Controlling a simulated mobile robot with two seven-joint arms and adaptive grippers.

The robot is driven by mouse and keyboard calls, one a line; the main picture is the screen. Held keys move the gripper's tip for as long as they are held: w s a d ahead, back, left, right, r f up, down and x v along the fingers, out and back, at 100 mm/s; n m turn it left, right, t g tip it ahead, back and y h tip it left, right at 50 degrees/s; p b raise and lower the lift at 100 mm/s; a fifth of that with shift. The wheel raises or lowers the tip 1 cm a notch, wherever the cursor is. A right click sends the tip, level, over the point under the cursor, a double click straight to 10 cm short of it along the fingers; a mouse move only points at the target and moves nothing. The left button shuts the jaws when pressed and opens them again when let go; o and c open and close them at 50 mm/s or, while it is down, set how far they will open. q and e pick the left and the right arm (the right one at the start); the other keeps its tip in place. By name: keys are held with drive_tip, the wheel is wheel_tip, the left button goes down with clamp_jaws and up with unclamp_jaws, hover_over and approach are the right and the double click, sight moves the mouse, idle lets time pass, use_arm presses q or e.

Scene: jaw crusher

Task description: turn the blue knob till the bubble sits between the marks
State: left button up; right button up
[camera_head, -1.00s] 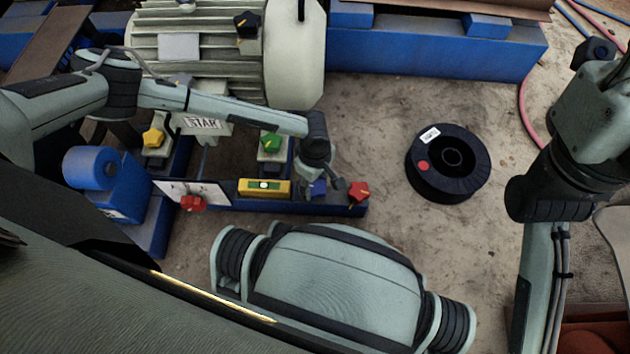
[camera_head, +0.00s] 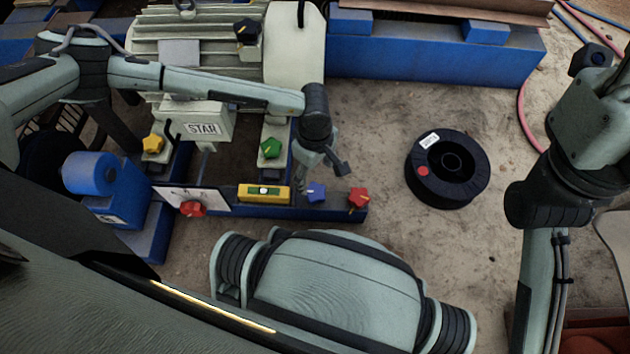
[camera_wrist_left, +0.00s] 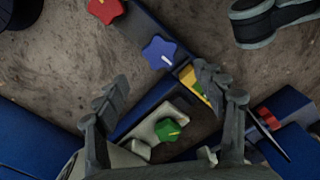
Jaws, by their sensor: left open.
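In the wrist view a finger partly hides the level (camera_wrist_left: 188,80). My left gripper (camera_head: 322,175) is open and empty, just behind the blue knob and apart from it. In the wrist view its fingers (camera_wrist_left: 162,84) are spread wide. My right gripper is out of view.
A red knob (camera_head: 357,198) is at the rail's right end; another red knob (camera_head: 193,209) is at its left. A green knob (camera_head: 270,147) and a yellow knob (camera_head: 153,144) stand behind. A black spool (camera_head: 420,185) lies on open ground to the right.

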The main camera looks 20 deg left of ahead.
use_arm(q)
drive_tip(key=shift+r, duration=1.7)
